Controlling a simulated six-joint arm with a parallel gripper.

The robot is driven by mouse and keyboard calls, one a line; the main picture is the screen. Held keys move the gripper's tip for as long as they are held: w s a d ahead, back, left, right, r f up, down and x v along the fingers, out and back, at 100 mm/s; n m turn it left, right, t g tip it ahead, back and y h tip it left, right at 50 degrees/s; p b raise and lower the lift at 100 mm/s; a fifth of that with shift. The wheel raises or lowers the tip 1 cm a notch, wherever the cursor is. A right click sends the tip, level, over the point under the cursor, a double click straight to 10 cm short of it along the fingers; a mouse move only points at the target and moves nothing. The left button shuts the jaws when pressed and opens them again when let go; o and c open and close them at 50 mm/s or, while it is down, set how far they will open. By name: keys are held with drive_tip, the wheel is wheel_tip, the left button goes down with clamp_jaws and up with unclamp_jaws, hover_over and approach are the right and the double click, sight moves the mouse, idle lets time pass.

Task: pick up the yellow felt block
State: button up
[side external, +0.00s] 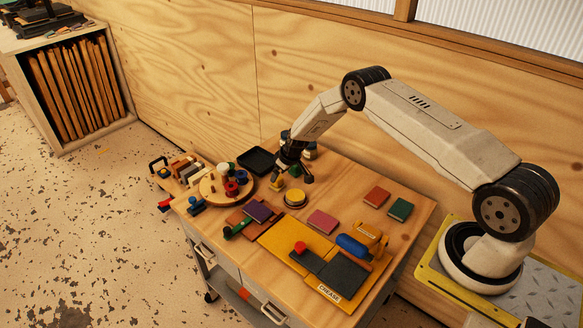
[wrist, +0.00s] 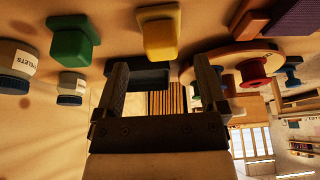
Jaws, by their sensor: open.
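The yellow felt block (wrist: 160,32) shows in the wrist view at top centre, a stepped block with a narrower raised part. It lies just beyond my fingertips, roughly centred between them and not between the jaws. In the side view a small yellow piece (side external: 278,184) just below my gripper appears to be the same block, partly hidden by it. My gripper (side external: 292,174) hangs low over the table, its two dark fingers apart. In the wrist view my gripper (wrist: 161,66) is open and empty.
A similar green block (wrist: 72,38) and labelled jars (wrist: 16,66) stand left in the wrist view. A round wooden tray with spools (side external: 226,190) and a black tray (side external: 258,160) are nearby. A round yellow item (side external: 294,197) sits close in front.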

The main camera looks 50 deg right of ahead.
sight(279, 185)
drive_tip(key=shift+x, duration=2.15)
drive_tip(key=shift+a, duration=0.1)
drive_tip(key=shift+r, duration=0.1)
clamp_jaws()
drive_tip(key=shift+r, duration=0.2)
